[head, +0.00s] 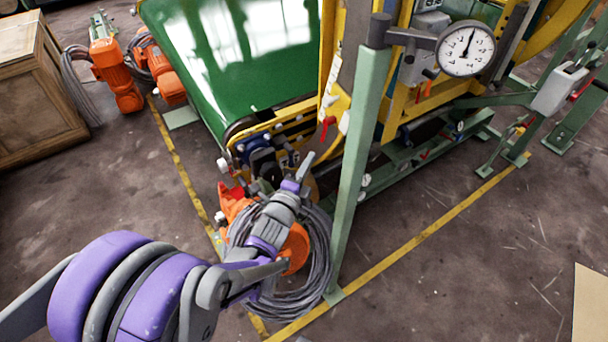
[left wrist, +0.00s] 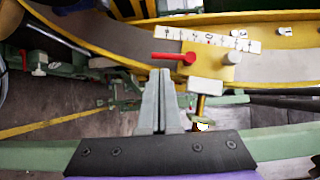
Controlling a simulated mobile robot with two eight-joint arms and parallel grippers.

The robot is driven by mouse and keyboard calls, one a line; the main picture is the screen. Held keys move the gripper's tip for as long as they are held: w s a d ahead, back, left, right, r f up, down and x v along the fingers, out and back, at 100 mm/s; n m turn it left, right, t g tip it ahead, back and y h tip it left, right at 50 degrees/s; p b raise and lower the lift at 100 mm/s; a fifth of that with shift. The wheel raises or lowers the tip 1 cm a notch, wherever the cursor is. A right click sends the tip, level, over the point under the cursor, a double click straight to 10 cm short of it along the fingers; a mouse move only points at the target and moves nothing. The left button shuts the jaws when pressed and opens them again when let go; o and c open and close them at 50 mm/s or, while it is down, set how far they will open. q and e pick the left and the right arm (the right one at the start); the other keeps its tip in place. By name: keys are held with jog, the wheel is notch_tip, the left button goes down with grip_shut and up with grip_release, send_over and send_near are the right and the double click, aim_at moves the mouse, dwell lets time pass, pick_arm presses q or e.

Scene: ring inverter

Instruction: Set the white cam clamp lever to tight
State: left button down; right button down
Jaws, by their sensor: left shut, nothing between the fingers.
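A white lever (left wrist: 205,87) sits on a brass-coloured post in the left wrist view, just right of my fingertips. In the head view a small white piece (head: 344,122), which looks like the same lever, is on the yellow machine frame, up and right of my gripper. My left gripper (head: 308,158) is shut and empty; its grey fingers (left wrist: 160,75) point at the machine. I see a gap between fingers and lever in the picture, but cannot tell the depth. The lever's setting is unclear. My right gripper is not in view.
A red lever (left wrist: 174,57) lies beside a white scale plate (left wrist: 206,38) on the yellow frame, close to my fingers. A green post (head: 359,150) with a dial gauge (head: 466,48) stands right of my arm. A grey cable coil (head: 300,292) hangs below. Floor at right is mostly clear.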

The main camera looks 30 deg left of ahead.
aim_at(322, 138)
pick_arm(q)
jog(key=x, duration=0.6)
jog(key=shift+w+b, duration=0.25)
jog(key=shift+b, duration=0.05)
jog(key=shift+w+a, duration=0.1)
jog(key=shift+w, duration=0.15)
jog(key=shift+w+a+r, duration=0.1)
jog(key=shift+w+a, duration=0.1)
jog(key=shift+a, duration=0.1)
